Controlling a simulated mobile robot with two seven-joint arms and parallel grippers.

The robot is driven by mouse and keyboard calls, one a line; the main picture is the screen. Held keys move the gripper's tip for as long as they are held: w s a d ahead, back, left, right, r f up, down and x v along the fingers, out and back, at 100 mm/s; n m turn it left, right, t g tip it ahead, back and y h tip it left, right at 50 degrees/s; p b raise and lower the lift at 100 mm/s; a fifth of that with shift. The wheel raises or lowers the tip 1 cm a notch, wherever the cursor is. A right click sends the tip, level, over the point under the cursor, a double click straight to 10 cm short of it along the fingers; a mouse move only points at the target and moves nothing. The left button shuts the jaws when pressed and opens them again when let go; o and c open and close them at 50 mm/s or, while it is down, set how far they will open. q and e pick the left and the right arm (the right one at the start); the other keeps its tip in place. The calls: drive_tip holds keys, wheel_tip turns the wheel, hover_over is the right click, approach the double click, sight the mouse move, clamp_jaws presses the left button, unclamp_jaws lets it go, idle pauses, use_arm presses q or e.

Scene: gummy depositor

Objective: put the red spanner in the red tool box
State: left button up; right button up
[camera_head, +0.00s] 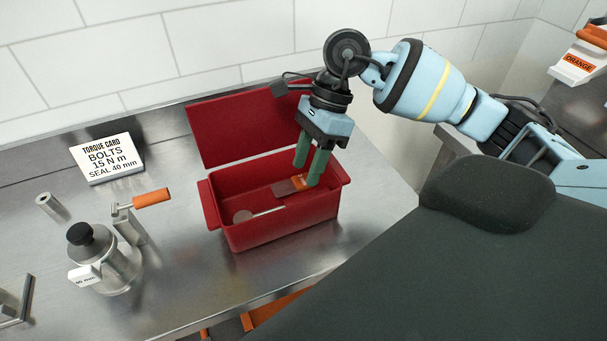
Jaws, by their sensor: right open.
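The red tool box (283,232) stands on the steel bench with its lid (235,130) raised at the back. My right gripper (312,168) points down into the right part of the box, its two green fingers apart. An orange piece (299,182) and a dull red flat piece (283,188) lie inside by the fingertips. A thin silver rod (268,212) and a grey round piece (242,216) lie toward the left in the box. I cannot tell which of these is the red spanner; the fingers partly hide the contents. My left gripper is out of view.
Left of the box are a metal canister (118,268) with a black knob, an orange-handled tool (151,198) in a metal holder and a short metal tube (52,207). A torque card (106,158) stands behind. The tiled wall closes the back.

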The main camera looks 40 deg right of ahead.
drive_tip(key=v, duration=0.8)
